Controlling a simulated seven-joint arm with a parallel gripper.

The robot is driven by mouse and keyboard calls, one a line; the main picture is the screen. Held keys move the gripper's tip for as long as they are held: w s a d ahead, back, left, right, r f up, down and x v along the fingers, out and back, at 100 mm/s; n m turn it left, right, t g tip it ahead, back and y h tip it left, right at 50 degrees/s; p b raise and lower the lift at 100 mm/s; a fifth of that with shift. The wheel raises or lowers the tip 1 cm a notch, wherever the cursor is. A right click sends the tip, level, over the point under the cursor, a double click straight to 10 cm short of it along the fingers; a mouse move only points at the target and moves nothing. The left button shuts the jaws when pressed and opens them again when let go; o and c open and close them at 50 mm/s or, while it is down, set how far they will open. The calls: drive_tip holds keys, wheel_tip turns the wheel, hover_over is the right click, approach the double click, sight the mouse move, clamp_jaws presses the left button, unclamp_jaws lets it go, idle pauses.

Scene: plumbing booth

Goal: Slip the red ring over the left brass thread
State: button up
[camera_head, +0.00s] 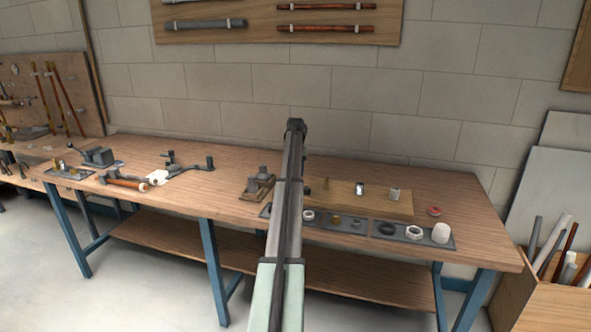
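The red ring (434,211) lies flat on the right part of the wooden workbench, just right of a light wooden board. A short upright brass stub (327,184) stands near the left end of that board; it is small, and its thread cannot be made out. Nothing red is around it.
The board (375,206) also bears a shiny metal fitting (360,188) and a grey one (395,194). In front, dark trays (374,235) hold rings, nuts and a white cap (441,232). A fixture (257,186) stands left of my arm.

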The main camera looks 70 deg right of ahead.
drive_tip(key=shift+f, duration=0.15)
drive_tip(key=o, duration=1.6)
drive_tip(key=shift+r, duration=2.5)
